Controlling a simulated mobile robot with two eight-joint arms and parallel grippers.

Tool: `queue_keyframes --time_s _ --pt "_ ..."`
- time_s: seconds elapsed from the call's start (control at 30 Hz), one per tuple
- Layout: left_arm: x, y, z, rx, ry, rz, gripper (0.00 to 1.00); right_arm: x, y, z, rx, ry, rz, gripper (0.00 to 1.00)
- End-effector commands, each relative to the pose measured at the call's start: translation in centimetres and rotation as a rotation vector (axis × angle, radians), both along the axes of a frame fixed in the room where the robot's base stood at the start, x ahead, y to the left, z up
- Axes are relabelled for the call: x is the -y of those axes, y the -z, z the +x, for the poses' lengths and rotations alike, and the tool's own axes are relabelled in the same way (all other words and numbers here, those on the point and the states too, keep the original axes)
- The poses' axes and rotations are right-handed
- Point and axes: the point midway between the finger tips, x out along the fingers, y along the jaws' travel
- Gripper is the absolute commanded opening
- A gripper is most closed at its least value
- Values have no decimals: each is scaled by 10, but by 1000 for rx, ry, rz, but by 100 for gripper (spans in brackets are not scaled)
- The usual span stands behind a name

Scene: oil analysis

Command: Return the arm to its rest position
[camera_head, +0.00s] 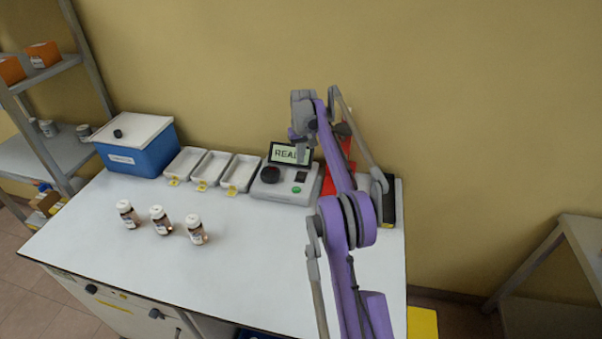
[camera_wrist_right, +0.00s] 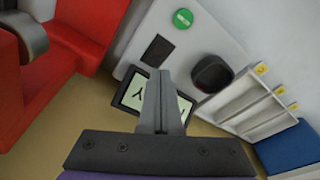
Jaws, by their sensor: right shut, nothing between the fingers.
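My right arm reaches from the bottom right across the right part of the white table (camera_head: 250,255) in the head view. My right gripper (camera_head: 302,150) is shut and empty, in front of the analyzer's screen (camera_head: 281,153). In the right wrist view its shut fingers (camera_wrist_right: 162,115) cover part of the screen (camera_wrist_right: 130,92). The analyzer (camera_head: 287,183) has a dark round port (camera_wrist_right: 211,72) and a green button (camera_wrist_right: 183,18). My left gripper is not in view.
Several bottles, one of them brown with a white cap (camera_head: 196,229), stand front left. White trays (camera_head: 240,172) sit left of the analyzer, beside a blue box (camera_head: 142,158) with a white lid. A red object (camera_head: 332,180), partly hidden, stands behind my arm. The table's front middle is clear.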

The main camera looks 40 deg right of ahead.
Motion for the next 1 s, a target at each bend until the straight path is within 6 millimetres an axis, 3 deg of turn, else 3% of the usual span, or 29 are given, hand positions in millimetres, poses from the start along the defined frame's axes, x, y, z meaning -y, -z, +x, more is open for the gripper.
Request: queue_keyframes --time_s 0.1,0.67,0.87,1.0 --pt "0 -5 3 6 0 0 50 0 -8 1 2 0 -1 0" --pt "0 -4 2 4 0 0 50 -2 -8 0 1 -2 0 0" --pt "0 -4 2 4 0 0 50 -36 -31 -4 24 -30 -12 0" --pt "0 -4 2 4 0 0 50 -78 -54 -17 55 -64 -27 0"
